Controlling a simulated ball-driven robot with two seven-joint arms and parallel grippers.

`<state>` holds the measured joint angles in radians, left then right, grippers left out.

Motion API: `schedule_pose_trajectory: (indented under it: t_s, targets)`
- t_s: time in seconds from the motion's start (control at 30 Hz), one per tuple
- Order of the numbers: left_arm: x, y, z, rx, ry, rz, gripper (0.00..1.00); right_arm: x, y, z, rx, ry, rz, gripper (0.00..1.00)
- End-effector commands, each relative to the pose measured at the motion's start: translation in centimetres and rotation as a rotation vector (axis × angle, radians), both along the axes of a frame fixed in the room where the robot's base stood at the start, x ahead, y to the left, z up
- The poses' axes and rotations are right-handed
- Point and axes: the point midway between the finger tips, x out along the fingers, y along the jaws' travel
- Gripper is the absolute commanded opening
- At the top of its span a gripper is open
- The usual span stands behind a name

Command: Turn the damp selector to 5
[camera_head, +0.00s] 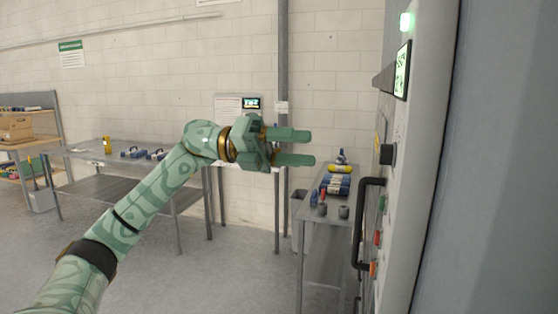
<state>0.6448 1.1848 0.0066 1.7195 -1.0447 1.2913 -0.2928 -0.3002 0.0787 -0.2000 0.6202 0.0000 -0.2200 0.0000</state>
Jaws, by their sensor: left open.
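The machine's front (415,120) runs along the right side, seen at a steep angle. A black knob (387,154) sticks out from it, above a black bar handle; it may be the damp selector, but its marks and setting cannot be read from here. My left gripper (305,148) comes in from the left and points right towards the machine. Its two green fingers are apart with nothing between them. It is left of the knob in the picture and does not touch it. My right gripper is not in view.
The black handle (361,225) stands out below the knob, near green, red and orange controls (377,238). A lit display (402,72) is above. A metal table (325,238) with bottles and rolled items stands behind the handle. Another table (85,150) is at left. Grey floor is open.

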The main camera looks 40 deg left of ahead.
Motion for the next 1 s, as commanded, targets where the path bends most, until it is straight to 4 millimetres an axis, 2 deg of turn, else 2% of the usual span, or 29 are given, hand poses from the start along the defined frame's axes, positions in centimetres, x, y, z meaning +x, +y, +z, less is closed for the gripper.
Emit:
schedule_pose_trajectory:
  t_s: [0.1,0.27,0.87,1.0]
  targets:
    - [-0.9,2.0,-0.4,0.001,0.004,0.002,0.52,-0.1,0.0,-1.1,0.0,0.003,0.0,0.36]
    - [-1.6,3.4,-0.2,0.0,0.001,0.001,0.52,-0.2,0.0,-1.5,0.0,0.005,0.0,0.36]
    - [-1.7,3.6,0.0,-0.001,0.001,-0.001,0.52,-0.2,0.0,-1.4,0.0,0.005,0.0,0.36]
    - [-0.7,4.2,0.7,-0.037,-0.013,0.062,0.52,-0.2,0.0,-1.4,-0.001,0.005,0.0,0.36]
